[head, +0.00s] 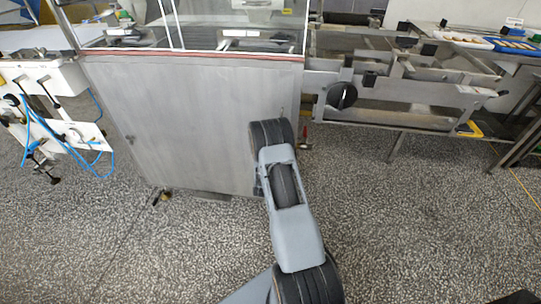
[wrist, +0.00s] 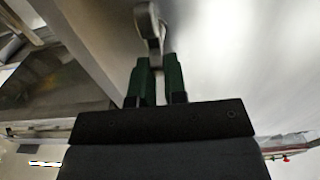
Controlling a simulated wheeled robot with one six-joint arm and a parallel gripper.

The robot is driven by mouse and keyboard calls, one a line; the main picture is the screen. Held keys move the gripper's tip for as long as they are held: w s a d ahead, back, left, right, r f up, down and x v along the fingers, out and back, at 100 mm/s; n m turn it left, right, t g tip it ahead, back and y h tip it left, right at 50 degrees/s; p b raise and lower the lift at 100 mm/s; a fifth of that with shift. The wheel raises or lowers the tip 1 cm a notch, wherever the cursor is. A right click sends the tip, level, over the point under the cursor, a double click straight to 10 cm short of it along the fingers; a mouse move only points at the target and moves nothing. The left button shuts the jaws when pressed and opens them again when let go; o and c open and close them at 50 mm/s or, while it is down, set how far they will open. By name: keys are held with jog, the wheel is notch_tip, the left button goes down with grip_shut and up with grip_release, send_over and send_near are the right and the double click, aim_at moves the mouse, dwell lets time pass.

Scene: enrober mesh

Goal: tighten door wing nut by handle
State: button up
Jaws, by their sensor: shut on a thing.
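The grey metal door panel (head: 190,130) of the machine stands upright in the head view and fills the right of the wrist view (wrist: 240,60). My gripper (wrist: 154,70) has green fingers and points up at the panel's edge in the wrist view. The wing nut (wrist: 148,20) is a grey metal piece with a rounded top and a narrow lower part. My gripper is shut on its lower part, between the fingertips. In the head view my arm hides both the gripper and the wing nut.
A glazed cover (head: 235,25) sits above the door panel. A conveyor frame with a black knob (head: 342,95) is to the right. White equipment with blue hoses (head: 65,130) stands at the left. The speckled floor (head: 420,230) in front is clear.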

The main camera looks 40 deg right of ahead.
grip_shut()
jog(key=shift+s+d+f+m+b, duration=0.35)
jog(key=shift+f+m+b, duration=0.1)
jog(key=shift+m+b, duration=2.6)
jog(key=shift+s+d+f+m+b, duration=0.3)
jog(key=shift+f+m+b, duration=0.2)
jog(key=shift+m+b, duration=2.6)
jog(key=shift+s+d+f+m+b, duration=0.35)
jog(key=shift+f+m+b, duration=0.1)
jog(key=shift+m+b, duration=2.6)
jog(key=shift+b, duration=0.35)
jog(key=o, duration=0.6)
grip_release()
